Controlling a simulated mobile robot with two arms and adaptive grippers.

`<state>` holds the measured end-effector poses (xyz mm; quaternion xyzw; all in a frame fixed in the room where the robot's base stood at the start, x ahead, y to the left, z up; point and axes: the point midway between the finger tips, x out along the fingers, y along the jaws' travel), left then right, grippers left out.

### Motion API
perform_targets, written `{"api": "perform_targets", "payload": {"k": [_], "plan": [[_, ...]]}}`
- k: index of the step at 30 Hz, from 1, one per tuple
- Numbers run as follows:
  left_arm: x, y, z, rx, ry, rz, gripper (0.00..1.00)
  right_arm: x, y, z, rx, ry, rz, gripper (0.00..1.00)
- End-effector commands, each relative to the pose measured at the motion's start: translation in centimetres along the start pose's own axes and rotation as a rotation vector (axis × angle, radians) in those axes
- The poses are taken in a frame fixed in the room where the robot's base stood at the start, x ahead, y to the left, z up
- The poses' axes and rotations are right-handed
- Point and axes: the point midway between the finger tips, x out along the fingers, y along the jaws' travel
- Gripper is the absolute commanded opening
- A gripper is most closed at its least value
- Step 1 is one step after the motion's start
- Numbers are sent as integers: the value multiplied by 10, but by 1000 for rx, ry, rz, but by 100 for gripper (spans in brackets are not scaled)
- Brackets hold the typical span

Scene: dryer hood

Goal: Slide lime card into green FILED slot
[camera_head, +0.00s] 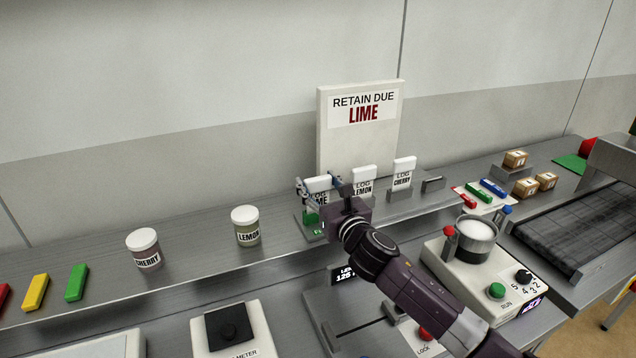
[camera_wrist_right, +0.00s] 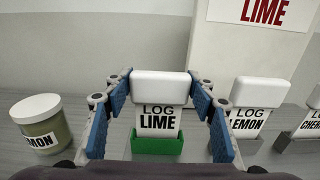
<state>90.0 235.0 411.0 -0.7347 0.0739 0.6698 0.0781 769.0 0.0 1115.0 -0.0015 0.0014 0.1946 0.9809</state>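The lime card (camera_head: 318,184), white with a thick top and "LOG LIME" print, stands upright on the shelf left of the other cards. In the right wrist view the lime card (camera_wrist_right: 159,90) is between the blue finger pads of my right gripper (camera_wrist_right: 161,88). The pads meet both sides of its thick top. The green slot (camera_wrist_right: 157,143) is directly below the card and covers its lower edge; how deep the card sits cannot be told. The green slot (camera_head: 311,218) is partly hidden in the head view. My left gripper is out of view.
A lemon card (camera_head: 363,181) and a cherry card (camera_head: 403,173) stand in grey holders to the right. An empty grey holder (camera_head: 433,184) is beyond them. The lemon jar (camera_head: 246,226) is to the left. A "RETAIN DUE LIME" board (camera_head: 360,140) stands behind.

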Motion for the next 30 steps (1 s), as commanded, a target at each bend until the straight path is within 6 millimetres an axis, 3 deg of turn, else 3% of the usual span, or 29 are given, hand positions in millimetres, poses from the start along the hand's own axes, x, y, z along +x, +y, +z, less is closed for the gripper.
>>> {"api": "perform_targets", "payload": {"k": [4,17,30], "plan": [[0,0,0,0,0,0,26,0,0,0,0,1,0,70],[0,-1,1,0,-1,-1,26,-9,-1,0,-1,-1,-1,70],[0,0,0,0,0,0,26,-86,-1,-1,-2,1,0,70]]}}
